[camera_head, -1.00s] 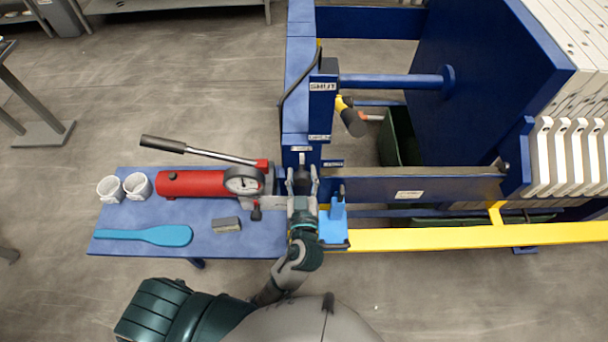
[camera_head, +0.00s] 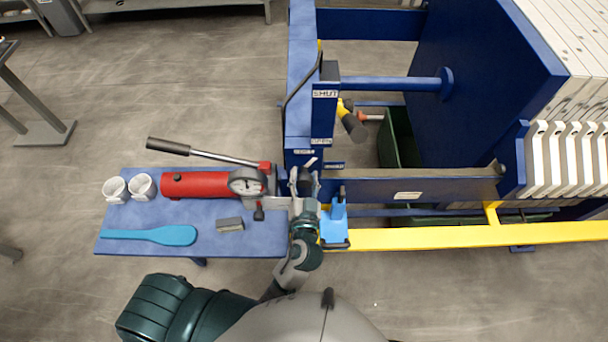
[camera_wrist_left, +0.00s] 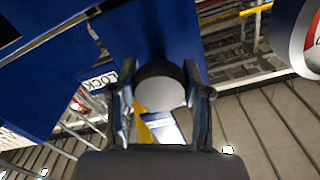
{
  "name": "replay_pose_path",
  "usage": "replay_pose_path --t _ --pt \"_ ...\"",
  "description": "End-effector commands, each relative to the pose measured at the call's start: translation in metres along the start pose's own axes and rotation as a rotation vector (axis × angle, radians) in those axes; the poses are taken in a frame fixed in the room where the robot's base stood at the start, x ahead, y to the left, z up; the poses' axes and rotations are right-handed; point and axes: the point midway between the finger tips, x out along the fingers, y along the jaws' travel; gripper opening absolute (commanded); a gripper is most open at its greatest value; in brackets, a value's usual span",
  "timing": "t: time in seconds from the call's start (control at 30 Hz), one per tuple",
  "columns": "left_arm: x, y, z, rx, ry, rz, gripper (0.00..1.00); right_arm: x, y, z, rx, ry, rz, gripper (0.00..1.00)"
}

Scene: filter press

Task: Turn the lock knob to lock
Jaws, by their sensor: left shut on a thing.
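The lock knob (camera_wrist_left: 160,88) is a dark round knob with a pale grey face, between the two fingers of my left gripper (camera_wrist_left: 160,105) in the left wrist view. The gripper is shut on it. In the head view my left gripper (camera_head: 305,185) is at the front of the blue press post (camera_head: 298,90), just below small white labels, and mostly covers the knob. A "LOCK" label (camera_wrist_left: 99,83) shows left of the knob in the wrist view. A "SHUT" label (camera_head: 325,93) is higher on the post. My right gripper is not in view.
A light-blue bracket (camera_head: 335,222) and yellow rail (camera_head: 430,238) are close on the right.

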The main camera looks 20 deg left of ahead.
Motion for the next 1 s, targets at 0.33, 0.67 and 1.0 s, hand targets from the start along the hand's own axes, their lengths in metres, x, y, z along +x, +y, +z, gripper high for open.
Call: replay_pose_path --t 0.33,0.67,1.0 --pt "0.000 0.001 -0.001 0.330 -0.004 0.003 0.13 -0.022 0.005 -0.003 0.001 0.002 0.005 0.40" --pt "-0.001 0.001 0.000 0.640 -0.003 0.004 0.13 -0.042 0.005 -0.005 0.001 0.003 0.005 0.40" --pt "0.000 0.001 0.001 0.896 -0.002 0.005 0.13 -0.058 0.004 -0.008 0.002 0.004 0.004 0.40"
